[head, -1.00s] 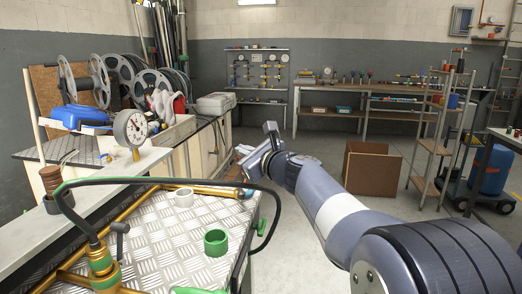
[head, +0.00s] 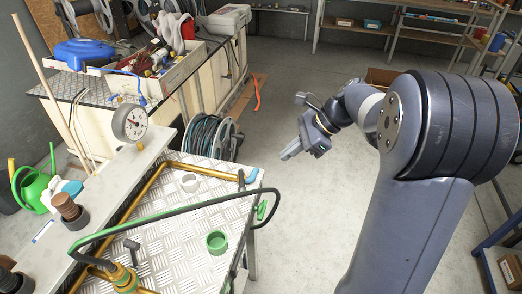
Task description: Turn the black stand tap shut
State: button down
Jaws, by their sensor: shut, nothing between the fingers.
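A brass tap (head: 122,278) with a green part and a dark T-shaped handle (head: 131,246) stands at the bottom left, on the near end of the metal-plate table (head: 165,235). Its base is cut off by the frame edge. A second small dark upright fitting (head: 242,179) sits at the table's far right corner. I cannot tell for certain which is the black stand tap. My gripper (head: 284,157) is shut and empty, to the right of the table and apart from both fittings, pointing left.
A black and green hose (head: 180,211) arches across the table. A round gauge (head: 130,122) stands at the left. A hose reel (head: 217,140) is behind the table.

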jog(key=d, duration=0.1)
jog(key=p, duration=0.2)
send_near(241, 185)
jog(key=shift+g, duration=0.4)
jog(key=shift+w+a+f, duration=0.2)
jog(key=shift+a+f, duration=0.3)
jog(key=shift+f, duration=0.45)
jog(key=shift+w+a+f, duration=0.25)
jog(key=shift+a+f, duration=0.25)
jog(key=shift+f, duration=0.5)
jog(key=shift+w+a+f, duration=0.2)
jog(key=shift+a+f, duration=0.35)
jog(key=shift+f, duration=0.4)
jog(key=m+t, duration=0.1)
jog(key=a+m, duration=0.1)
jog(key=shift+s+a+m+t+h, duration=0.25)
jog(key=shift+s+m+t+h, duration=0.05)
jog(key=shift+s+t, duration=0.1)
jog(key=shift+s+a, duration=0.1)
jog(key=shift+a, duration=0.4)
jog(key=shift+d, duration=0.1)
